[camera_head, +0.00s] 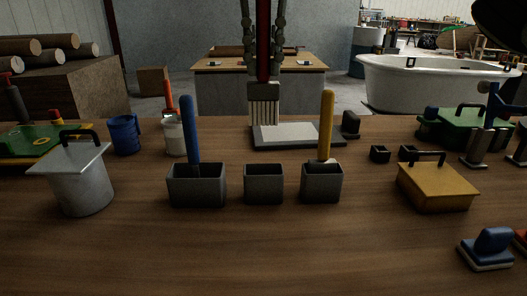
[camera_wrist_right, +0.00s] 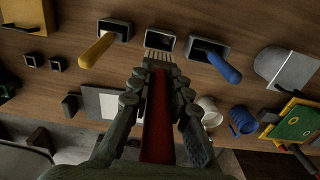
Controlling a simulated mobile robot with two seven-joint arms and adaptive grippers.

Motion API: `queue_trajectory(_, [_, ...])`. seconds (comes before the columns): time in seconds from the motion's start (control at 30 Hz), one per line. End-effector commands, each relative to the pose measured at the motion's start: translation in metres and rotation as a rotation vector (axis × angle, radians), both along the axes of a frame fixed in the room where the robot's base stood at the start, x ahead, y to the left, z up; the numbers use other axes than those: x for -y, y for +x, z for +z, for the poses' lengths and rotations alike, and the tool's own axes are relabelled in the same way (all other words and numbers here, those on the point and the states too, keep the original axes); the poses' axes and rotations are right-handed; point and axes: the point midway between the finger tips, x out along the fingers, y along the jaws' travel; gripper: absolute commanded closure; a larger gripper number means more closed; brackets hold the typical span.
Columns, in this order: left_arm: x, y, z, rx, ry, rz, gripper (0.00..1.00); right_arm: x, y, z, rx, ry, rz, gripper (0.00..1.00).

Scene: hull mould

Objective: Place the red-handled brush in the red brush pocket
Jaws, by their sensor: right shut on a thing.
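My right gripper (camera_head: 263,72) is shut on the handle of the red-handled brush (camera_head: 263,102). The brush hangs upright with its pale bristles down, above and behind the row of grey pockets. The middle pocket (camera_head: 264,185) is empty; no red marking shows on it. In the right wrist view, the red handle (camera_wrist_right: 157,125) runs between the fingers (camera_wrist_right: 158,88). There the bristles overlap the near edge of the middle pocket (camera_wrist_right: 160,38). The left pocket (camera_head: 197,187) holds a blue-handled brush; the right pocket (camera_head: 321,184) holds a yellow-handled one. My left gripper is not in view.
A white-topped tray (camera_head: 293,135) lies behind the pockets. A grey lidded pot (camera_head: 82,185) and a blue mug (camera_head: 124,135) stand to the left. A yellow box (camera_head: 435,187) is to the right. The table front is mostly clear.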

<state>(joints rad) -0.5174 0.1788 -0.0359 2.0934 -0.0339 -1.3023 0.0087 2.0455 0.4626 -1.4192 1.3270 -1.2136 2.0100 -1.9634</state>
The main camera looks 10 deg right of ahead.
Motion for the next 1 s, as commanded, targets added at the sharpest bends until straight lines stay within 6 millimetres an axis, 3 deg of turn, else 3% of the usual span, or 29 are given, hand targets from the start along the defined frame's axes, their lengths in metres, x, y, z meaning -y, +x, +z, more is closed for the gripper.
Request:
queue_trajectory(0.03, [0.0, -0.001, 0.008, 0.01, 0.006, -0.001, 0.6, 0.0, 0.0, -0.021, -0.003, 0.002, 0.002, 1.0])
queue_trajectory(0.3, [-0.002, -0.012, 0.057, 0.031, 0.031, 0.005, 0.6, 0.0, 0.0, -0.085, -0.003, 0.002, 0.002, 1.0])
queue_trajectory(0.7, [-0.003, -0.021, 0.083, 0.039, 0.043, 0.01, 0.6, 0.0, -0.001, -0.128, -0.001, 0.0, 0.001, 1.0])
queue_trajectory(1.0, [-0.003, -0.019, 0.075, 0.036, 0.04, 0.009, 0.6, 0.001, 0.0, -0.149, -0.005, -0.003, -0.001, 1.0])
